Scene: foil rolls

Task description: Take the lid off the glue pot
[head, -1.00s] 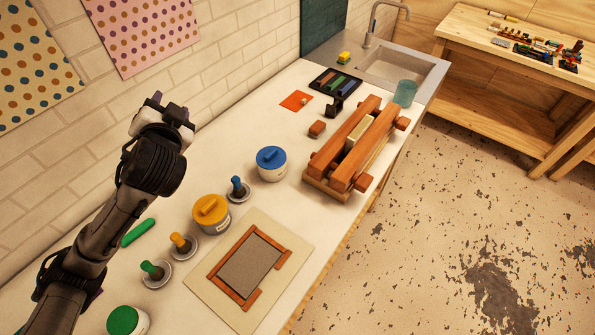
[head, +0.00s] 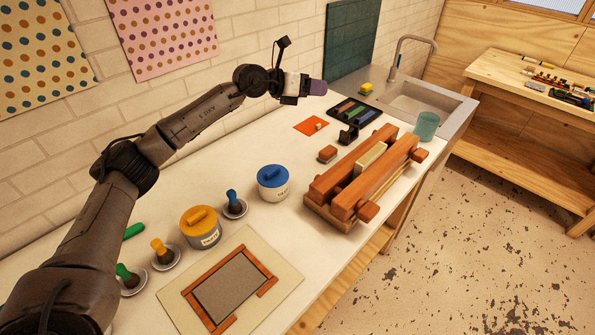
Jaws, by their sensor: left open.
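A white pot with a blue lid (head: 272,177) stands on the white bench, its lid on. A pot with a yellow lid (head: 199,220) stands nearer to me, also lidded. Both carry labels too small to read surely, so I cannot tell which is the glue pot. My left gripper (head: 319,87) is open and empty, above the back of the bench, past the blue-lidded pot and well apart from both pots. Its purple fingertips point right. My right gripper is not in view.
Brushes on round dishes (head: 234,205) stand beside the pots. A framed grey panel (head: 231,288) lies in front. A wooden press (head: 364,175) stands right of the blue-lidded pot. A black tray (head: 354,114) and orange sheet (head: 311,125) lie behind, with the sink beyond.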

